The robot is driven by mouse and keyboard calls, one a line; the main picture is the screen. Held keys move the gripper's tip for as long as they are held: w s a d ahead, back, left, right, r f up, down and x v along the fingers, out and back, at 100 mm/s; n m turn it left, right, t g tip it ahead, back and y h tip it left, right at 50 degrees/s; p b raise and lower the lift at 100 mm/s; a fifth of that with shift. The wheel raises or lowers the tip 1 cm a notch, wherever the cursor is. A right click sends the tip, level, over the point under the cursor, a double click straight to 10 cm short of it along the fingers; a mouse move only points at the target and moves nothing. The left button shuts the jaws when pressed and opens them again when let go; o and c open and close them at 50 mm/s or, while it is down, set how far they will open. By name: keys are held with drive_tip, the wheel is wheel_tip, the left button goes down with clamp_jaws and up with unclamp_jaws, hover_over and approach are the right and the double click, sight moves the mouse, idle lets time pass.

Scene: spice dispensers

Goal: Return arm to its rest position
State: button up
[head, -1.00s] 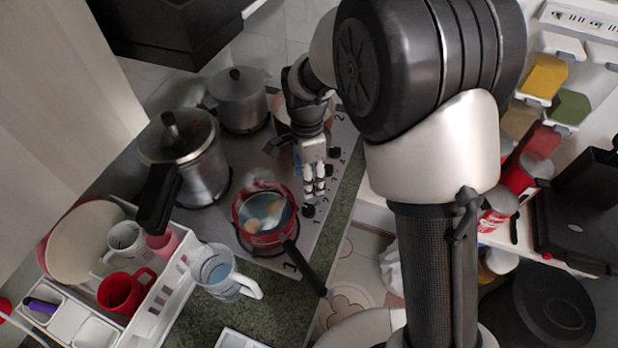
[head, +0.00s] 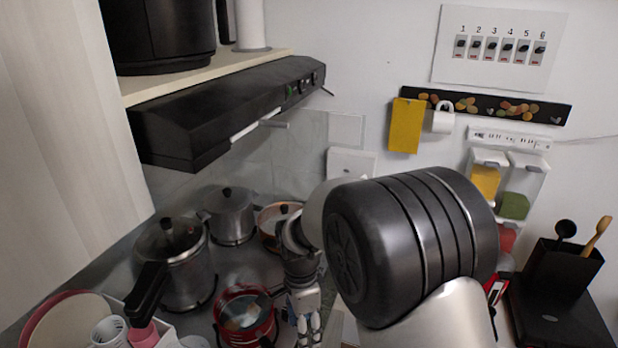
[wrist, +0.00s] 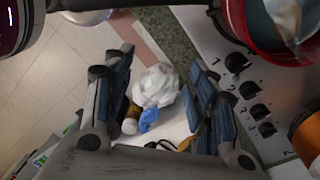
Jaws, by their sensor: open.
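My gripper (head: 304,318) hangs low in front of the stove in the head view, just right of the red pot (head: 245,312). In the wrist view my gripper (wrist: 160,100) shows its two dark fingers spread wide apart with nothing held between them. The red pot, with liquid and pale pieces inside, also shows at the top right of the wrist view (wrist: 262,40). My arm covers the middle of the head view and hides part of the counter.
A pressure cooker (head: 172,265), a steel pot (head: 231,217) and a copper-coloured pot (head: 277,226) stand on the stove. A black range hood (head: 225,110) overhangs them. Spice dispensers (head: 485,182) hang at right. A white bag (wrist: 155,85) lies below my fingers.

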drive_tip(key=s+d+r+n+t+b, duration=0.1)
drive_tip(key=s+d+r+n, duration=0.25)
drive_tip(key=r, duration=0.35)
drive_tip(key=s+d+r+n+t+b, duration=0.1)
drive_tip(key=s+d+r+n+t, duration=0.1)
drive_tip(key=s+d+r+n, duration=0.25)
drive_tip(key=s+d+r+n+t, duration=0.1)
drive_tip(key=s+d+r+n, duration=0.1)
drive_tip(key=s, duration=0.5)
drive_tip(key=s+d+r+n+t+b, duration=0.1)
drive_tip(key=s+d+r+n, duration=0.1)
drive_tip(key=s+d+n, duration=0.2)
drive_tip(key=s+d, duration=0.1)
drive_tip(key=s, duration=0.1)
drive_tip(key=shift+s+d+r, duration=0.15)
drive_tip(key=shift+s+d, duration=0.05)
drive_tip(key=shift+s, duration=0.2)
